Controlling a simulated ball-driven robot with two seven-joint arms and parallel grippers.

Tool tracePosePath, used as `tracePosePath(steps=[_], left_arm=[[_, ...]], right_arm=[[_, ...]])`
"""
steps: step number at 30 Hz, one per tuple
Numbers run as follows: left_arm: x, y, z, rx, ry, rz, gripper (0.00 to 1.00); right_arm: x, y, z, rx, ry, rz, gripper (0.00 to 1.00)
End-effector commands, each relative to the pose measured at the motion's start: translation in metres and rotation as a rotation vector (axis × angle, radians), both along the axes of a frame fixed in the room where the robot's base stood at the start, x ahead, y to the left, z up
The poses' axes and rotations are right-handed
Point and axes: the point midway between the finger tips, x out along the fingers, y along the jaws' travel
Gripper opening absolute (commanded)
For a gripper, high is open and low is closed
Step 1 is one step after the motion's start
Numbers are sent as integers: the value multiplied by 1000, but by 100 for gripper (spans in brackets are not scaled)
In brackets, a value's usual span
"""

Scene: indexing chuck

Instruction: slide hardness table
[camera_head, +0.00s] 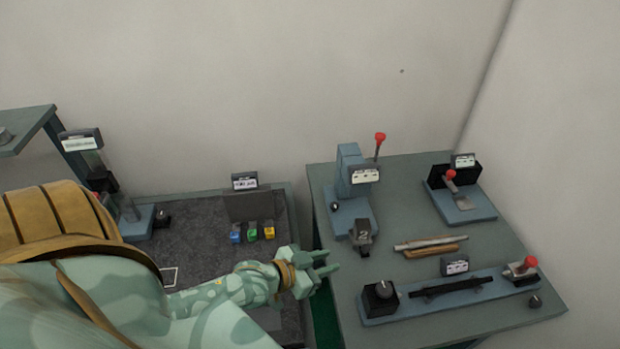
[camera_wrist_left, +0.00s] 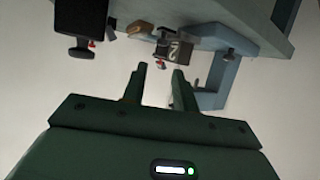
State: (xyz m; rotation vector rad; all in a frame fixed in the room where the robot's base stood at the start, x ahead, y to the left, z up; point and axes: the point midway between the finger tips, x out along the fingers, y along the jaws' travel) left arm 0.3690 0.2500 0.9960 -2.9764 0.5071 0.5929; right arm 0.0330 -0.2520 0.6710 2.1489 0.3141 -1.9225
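My left gripper (camera_head: 325,265) is in front of the right bench's left edge, its two fingers apart and nothing between them. It also shows open in the left wrist view (camera_wrist_left: 158,85). A blue stand with a red-knobbed lever (camera_head: 347,165) is on the right bench, behind the gripper. A dark block marked 2 (camera_head: 363,236) is at its front; this block also shows past the fingertips in the wrist view (camera_wrist_left: 182,50), apart from them. Another upright device (camera_head: 100,182) on the left bench is partly hidden by my arm. The labels are too small to read, so I cannot tell which holds the hardness table.
The right bench (camera_head: 400,180) also carries a red-knobbed fixture (camera_head: 465,205), two rods (camera_head: 432,246) and a long blue rail (camera_head: 410,305). Blue, green and yellow blocks (camera_head: 252,233) stand on the left bench (camera_head: 195,215). A gap separates the benches.

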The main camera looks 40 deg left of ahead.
Motion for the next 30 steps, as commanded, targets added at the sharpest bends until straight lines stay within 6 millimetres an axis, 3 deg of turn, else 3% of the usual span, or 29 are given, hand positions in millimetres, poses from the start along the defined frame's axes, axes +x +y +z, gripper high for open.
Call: tracePosePath(steps=[3,9,30], left_arm=[[-22,7,9,1,2,-1,29],[-39,14,16,0,1,0,29],[-40,14,17,-1,0,0,29]], right_arm=[[0,0,4,0,-1,0,29],[0,0,5,0,-1,0,29],[1,1,5,1,-2,0,29]])
